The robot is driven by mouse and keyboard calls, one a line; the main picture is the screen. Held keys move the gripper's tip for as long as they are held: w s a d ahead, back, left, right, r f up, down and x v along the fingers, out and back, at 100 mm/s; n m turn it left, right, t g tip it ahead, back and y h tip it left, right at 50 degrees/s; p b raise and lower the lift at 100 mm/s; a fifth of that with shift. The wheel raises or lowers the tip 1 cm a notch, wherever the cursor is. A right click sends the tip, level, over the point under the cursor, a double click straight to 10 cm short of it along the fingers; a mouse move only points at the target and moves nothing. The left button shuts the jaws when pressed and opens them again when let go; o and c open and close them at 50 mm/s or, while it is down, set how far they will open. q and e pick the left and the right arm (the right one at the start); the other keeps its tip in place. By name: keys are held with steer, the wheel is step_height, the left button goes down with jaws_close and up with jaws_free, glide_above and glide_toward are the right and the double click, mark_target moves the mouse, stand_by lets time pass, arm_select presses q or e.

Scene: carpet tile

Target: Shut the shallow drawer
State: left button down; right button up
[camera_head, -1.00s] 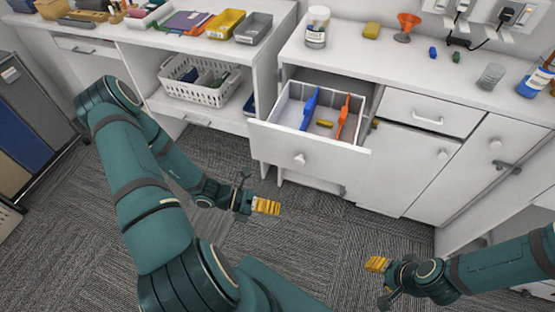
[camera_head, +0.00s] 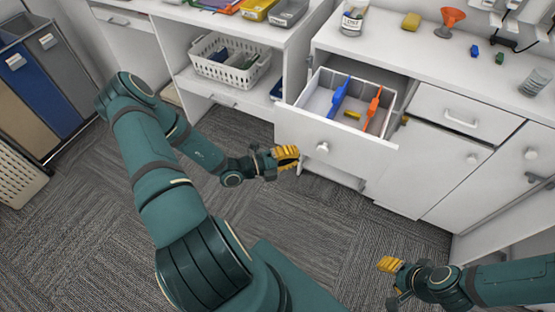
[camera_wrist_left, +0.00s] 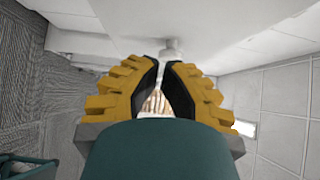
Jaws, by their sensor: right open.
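The shallow drawer (camera_head: 300,128) is white and stands pulled out from under the counter. Its front has a round knob (camera_head: 322,147). Inside lie a blue divider (camera_head: 340,97), an orange divider (camera_head: 374,108) and a small yellow piece (camera_head: 352,115). My left gripper (camera_head: 290,155) is just left of the knob in the head view, before the drawer front. In the left wrist view, the knob (camera_wrist_left: 172,46) is just beyond my fingertips, which stand close together with a narrow gap and nothing visible held. My right gripper (camera_head: 387,265) is open and empty, low over the floor.
The counter (camera_head: 420,60) carries a jar (camera_head: 353,20), a yellow sponge (camera_head: 411,21) and an orange funnel (camera_head: 450,20). A white basket (camera_head: 232,68) sits on a shelf at the left. Closed cabinet doors (camera_head: 430,165) stand right of the drawer. The carpet before the drawer is clear.

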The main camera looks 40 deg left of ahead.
mark_target(311, 142)
arm_select(q)
steer(key=w, duration=0.3)
steer(key=shift+w+a+b, duration=0.2)
steer(key=shift+w+b, duration=0.05)
steer(key=shift+b, duration=0.1)
steer(key=shift+w+a, duration=0.1)
steer(key=shift+w, duration=0.35)
arm_select(e)
steer(key=shift+w+f, duration=0.1)
steer(key=shift+f, duration=0.35)
arm_select(q)
steer(key=shift+w, duration=0.15)
